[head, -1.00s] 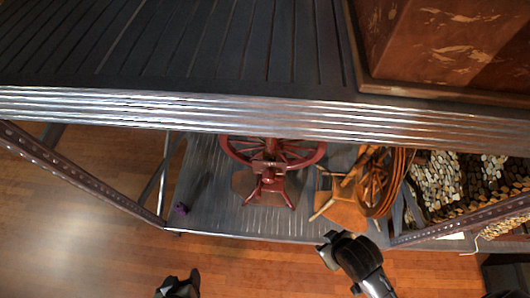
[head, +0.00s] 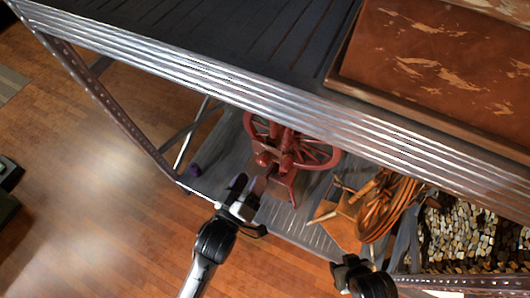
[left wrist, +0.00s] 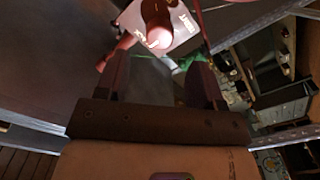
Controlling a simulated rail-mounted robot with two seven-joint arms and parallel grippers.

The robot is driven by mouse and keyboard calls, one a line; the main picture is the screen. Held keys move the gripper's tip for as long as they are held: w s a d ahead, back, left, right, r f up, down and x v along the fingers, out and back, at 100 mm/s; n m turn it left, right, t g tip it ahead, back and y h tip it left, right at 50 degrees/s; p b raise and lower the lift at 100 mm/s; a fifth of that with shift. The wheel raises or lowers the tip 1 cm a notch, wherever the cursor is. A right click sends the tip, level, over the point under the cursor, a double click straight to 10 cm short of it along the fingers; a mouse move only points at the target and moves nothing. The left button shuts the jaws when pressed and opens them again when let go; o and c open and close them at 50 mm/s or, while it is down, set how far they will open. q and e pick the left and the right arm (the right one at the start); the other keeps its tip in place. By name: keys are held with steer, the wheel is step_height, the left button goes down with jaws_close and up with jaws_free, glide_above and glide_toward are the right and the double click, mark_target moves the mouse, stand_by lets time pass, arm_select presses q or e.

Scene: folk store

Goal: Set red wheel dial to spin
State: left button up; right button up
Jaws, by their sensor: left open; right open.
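The red spinning wheel (head: 322,156) stands on the lower shelf under the counter, its upper part hidden by the counter edge. Its red frame and post (head: 287,148) show in front of the spokes. My left gripper (head: 243,198) is open at the shelf's front edge, just below and left of the red frame. In the left wrist view, a round red post (left wrist: 155,22) lies beyond the open fingers of the left gripper (left wrist: 160,82), with nothing seen between them. I cannot tell if they touch it. My right gripper (head: 345,268) is open below the brown wheel, apart from the red one.
A brown wooden spinning wheel (head: 388,208) stands right of the red one. A bin of pebble-like pieces (head: 465,230) is further right. A small purple object (head: 195,170) lies at the shelf's left. The metal counter edge (head: 200,70) overhangs. The wood floor in front is clear.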

mark_target(261, 163)
arm_select(q)
steer(key=b+x, duration=0.1)
steer(key=x, duration=0.8)
steer(key=shift+c, duration=0.4)
